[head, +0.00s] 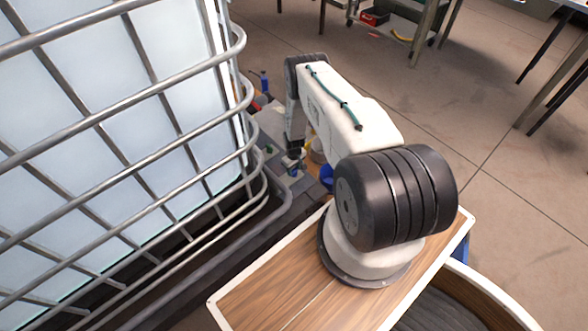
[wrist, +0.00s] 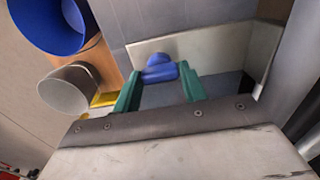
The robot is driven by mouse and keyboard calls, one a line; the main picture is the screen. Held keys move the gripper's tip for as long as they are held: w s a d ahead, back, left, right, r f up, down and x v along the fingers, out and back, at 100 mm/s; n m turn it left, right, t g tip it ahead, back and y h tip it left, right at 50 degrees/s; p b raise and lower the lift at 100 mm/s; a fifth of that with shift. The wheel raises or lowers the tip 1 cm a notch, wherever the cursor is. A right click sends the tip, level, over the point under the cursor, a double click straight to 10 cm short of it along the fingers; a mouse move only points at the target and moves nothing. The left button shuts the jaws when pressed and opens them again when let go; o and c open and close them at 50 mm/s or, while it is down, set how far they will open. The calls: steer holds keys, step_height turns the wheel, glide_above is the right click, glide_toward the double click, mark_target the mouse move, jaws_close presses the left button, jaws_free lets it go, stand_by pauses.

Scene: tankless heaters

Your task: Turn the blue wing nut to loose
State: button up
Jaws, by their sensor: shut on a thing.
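The blue wing nut (wrist: 160,70) shows in the wrist view, in front of a pale upright plate. It has a rounded raised wing and a wider lower part. My gripper (wrist: 161,80) has two teal fingers, one on each side of the wing nut, and is shut on it. The fingertips hide part of its sides. In the head view my arm reaches down to the grey bench beside the caged tank, and my gripper (head: 293,163) is small there. I cannot make out the wing nut clearly in that view.
A blue cylinder (wrist: 45,22) and a grey round-ended cylinder (wrist: 68,90) lie close at the left in the wrist view. The caged white tank (head: 120,110) stands left of my arm in the head view. Open floor (head: 480,130) lies to the right.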

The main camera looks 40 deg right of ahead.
steer(key=n, duration=1.4)
steer(key=shift+n, duration=0.3)
steer(key=n, duration=0.3)
steer(key=shift+n, duration=0.3)
steer(key=n, duration=0.3)
steer(key=shift+n, duration=0.3)
steer(key=n, duration=0.6)
steer(key=shift+n, duration=0.3)
